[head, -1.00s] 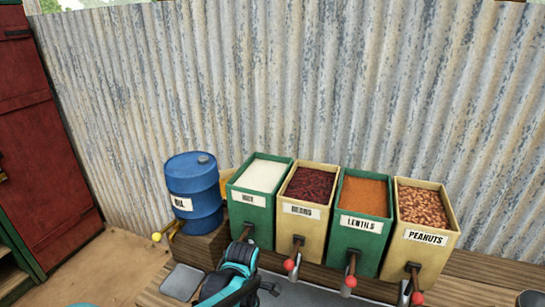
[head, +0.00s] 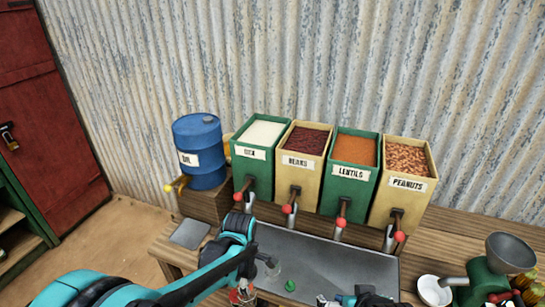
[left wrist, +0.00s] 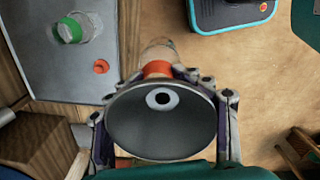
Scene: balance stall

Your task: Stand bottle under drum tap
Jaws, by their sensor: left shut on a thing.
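The blue oil drum (head: 200,152) stands on a wooden block at the left end of the row. Its tap (head: 176,186) has a yellow knob and points toward the front left. My left gripper (head: 242,282) is low in the head view, in front of the metal tray. It is shut on the red-orange neck of a clear bottle (left wrist: 157,50). A dark grey funnel (left wrist: 160,125) covers the bottle top in the left wrist view. The bottle's red part (head: 243,297) barely shows in the head view. My right gripper (head: 358,299) is partly visible at the bottom edge; its jaws are unclear.
The metal tray (head: 330,262) holds another clear bottle (head: 272,266) and a green cap (head: 290,285). Rice, beans, lentils and peanut bins with red-knobbed levers stand behind it. A small grey plate (head: 189,234) lies below the drum tap. A grinder (head: 490,280) and white bowl (head: 434,290) stand right.

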